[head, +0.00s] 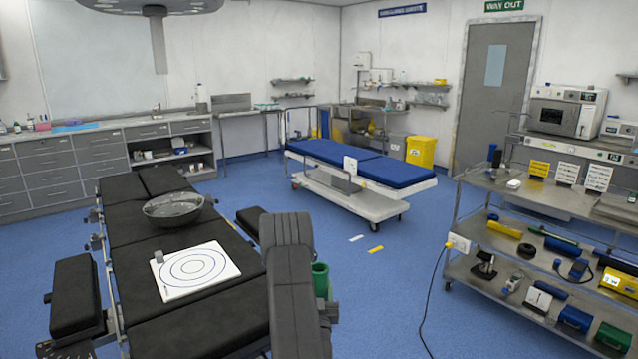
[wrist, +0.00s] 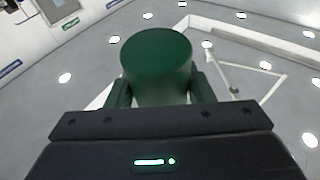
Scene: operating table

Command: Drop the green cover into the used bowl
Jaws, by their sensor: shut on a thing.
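The green cover (wrist: 157,62) is a dark green cylinder with a round flat end. In the wrist view it sits between the two fingers of my gripper (wrist: 160,92), which is shut on it. Ceiling lights show behind it. In the head view the green cover (head: 320,279) shows just right of my dark arm, which hides part of the gripper. A wide grey bowl (head: 173,209) stands on the black operating table, to the left of and beyond the cover. The cover is apart from the bowl.
A white board with rings (head: 195,270) lies on the operating table (head: 130,225), nearer than the bowl, with a small grey block on its corner. A blue-topped trolley (head: 400,172) stands behind. A loaded metal shelf cart (head: 480,185) is at the right. Blue floor lies between.

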